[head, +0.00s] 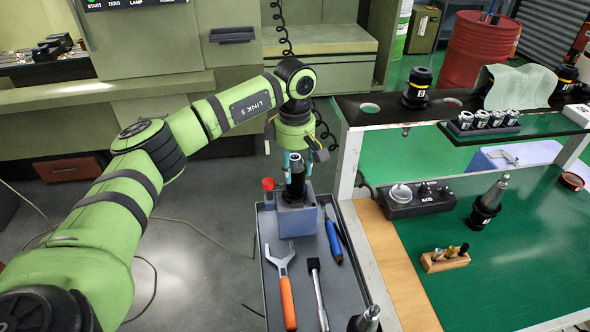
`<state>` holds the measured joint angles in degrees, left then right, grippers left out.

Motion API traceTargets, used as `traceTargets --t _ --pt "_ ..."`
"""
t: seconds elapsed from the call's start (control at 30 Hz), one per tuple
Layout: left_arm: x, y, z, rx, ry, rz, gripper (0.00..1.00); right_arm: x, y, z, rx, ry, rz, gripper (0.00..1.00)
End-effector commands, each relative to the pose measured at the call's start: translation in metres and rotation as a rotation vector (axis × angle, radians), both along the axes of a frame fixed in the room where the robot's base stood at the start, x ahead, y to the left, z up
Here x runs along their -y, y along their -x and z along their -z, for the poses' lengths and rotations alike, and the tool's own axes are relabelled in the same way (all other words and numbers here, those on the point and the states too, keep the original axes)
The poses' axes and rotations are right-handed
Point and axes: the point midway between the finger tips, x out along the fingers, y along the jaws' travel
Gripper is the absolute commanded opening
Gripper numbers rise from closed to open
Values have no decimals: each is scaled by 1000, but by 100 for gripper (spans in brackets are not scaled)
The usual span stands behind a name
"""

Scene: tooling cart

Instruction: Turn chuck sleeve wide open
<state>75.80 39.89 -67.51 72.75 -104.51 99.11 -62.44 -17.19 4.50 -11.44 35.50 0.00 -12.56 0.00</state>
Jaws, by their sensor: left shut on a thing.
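A dark chuck (296,188) stands upright in a blue-grey holder block (293,217) at the far end of a grey tool tray (264,250). My left arm reaches in from the left, and my left gripper (295,162) points down over the chuck. Its fingers are shut on the chuck's upper part, the sleeve. The fingers partly hide the sleeve, and the opening of the chuck's jaws is too small to tell. My right gripper is not in view.
A red-capped item (267,185) is left of the chuck. The bench with a green mat (500,260) and raised black shelf (385,112) is close on the right.

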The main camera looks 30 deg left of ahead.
Motion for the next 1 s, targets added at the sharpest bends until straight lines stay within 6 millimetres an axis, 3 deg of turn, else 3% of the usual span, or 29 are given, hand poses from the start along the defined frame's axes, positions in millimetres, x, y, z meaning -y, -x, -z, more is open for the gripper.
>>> traceTargets --t 1.0 --pt "1 2 4 -8 -4 -962 15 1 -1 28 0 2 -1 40"
